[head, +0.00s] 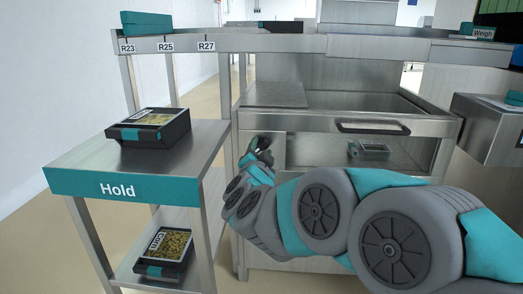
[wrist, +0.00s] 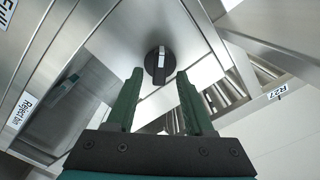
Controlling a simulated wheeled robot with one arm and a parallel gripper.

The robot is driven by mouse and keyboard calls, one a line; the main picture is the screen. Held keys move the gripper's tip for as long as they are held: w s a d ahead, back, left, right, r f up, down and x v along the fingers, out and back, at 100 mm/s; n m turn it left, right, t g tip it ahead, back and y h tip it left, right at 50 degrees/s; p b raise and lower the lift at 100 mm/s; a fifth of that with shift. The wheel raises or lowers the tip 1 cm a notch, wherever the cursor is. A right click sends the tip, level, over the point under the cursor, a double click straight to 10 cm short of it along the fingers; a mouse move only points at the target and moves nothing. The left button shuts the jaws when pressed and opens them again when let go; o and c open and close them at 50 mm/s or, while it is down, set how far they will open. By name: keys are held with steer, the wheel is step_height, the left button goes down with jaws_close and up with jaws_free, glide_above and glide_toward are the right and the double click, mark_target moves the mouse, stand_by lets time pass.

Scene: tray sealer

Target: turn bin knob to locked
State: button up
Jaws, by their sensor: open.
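The bin knob (wrist: 160,66) is a round black dial with a pale pointer bar, set on a steel panel in the wrist view. Its bar runs roughly up and down in that picture, slightly tilted. My gripper (wrist: 159,76) is open and empty, with its two green fingers on either side of the knob in the picture; I cannot tell whether the tips reach it. In the head view my gripper (head: 260,150) is by the left front of the steel bin cabinet (head: 310,123), and I cannot make out the knob there. A "Reject bin" label (wrist: 20,110) shows at left.
A bar handle (head: 373,128) crosses the cabinet front, above a window with a tray (head: 370,148) behind it. The Hold table (head: 75,170) with a dark tray (head: 150,128) stands left of my arm. A shelf rail (head: 255,43) runs above.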

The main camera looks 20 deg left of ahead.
steer(key=shift+w+a+f, duration=0.1)
steer(key=shift+w+a, duration=0.05)
steer(key=shift+w, duration=0.45)
steer(key=shift+c, duration=0.4)
jaws_close()
stand_by(0.6)
